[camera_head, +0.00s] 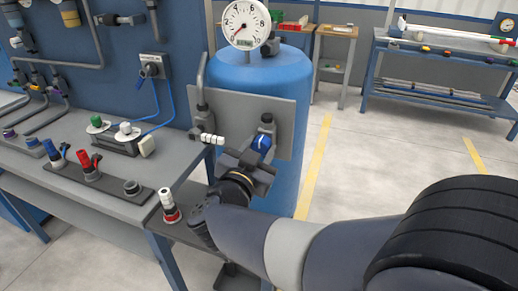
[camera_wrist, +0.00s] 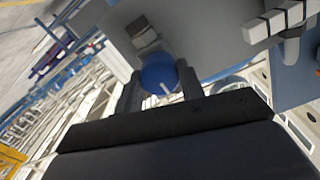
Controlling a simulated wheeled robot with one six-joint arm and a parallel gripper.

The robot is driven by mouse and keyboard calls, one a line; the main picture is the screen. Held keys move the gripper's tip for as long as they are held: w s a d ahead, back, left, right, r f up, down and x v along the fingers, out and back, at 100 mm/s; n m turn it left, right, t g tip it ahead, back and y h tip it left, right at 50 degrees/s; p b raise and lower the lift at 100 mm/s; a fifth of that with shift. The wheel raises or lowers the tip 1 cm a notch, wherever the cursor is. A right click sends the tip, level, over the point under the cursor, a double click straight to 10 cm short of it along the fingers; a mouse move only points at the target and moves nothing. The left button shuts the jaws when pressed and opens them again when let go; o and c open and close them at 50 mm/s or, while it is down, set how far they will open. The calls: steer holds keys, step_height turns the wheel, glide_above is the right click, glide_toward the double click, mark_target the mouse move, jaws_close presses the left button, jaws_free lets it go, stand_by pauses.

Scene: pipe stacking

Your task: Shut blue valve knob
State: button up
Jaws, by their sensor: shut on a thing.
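The blue valve knob (camera_head: 262,142) sits on a valve at the right side of a grey plate (camera_head: 238,113) on the front of the blue tank (camera_head: 280,75). My gripper (camera_head: 254,155) reaches up to it from below and is shut on the knob. In the wrist view the blue knob (camera_wrist: 158,74) lies between my two fingers (camera_wrist: 160,88), with a white mark on its face pointing down and slightly right. Part of the knob is hidden by the fingers.
A pressure gauge (camera_head: 245,22) tops the tank. A white-handled valve (camera_head: 208,138) is left of the knob. The grey workbench (camera_head: 135,180) holds red and blue fittings (camera_head: 88,163) and a box with cables (camera_head: 120,138). A blue rack (camera_head: 440,55) stands behind. Floor right of the tank is clear.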

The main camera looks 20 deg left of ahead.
steer(key=shift+c, duration=0.6)
steer(key=shift+m, duration=0.4)
steer(key=m+b, duration=0.2)
steer(key=shift+f+m, duration=0.15)
steer(key=shift+m, duration=0.25)
steer(key=m+b, duration=0.3)
steer(key=m, duration=0.2)
steer(key=shift+f+b, duration=0.1)
steer(key=shift+b, duration=0.2)
steer(key=m+b, duration=0.4)
steer(key=m, duration=0.1)
steer(key=shift+m, duration=0.4)
steer(key=shift+m+b, duration=1.3)
steer(key=shift+m, duration=0.5)
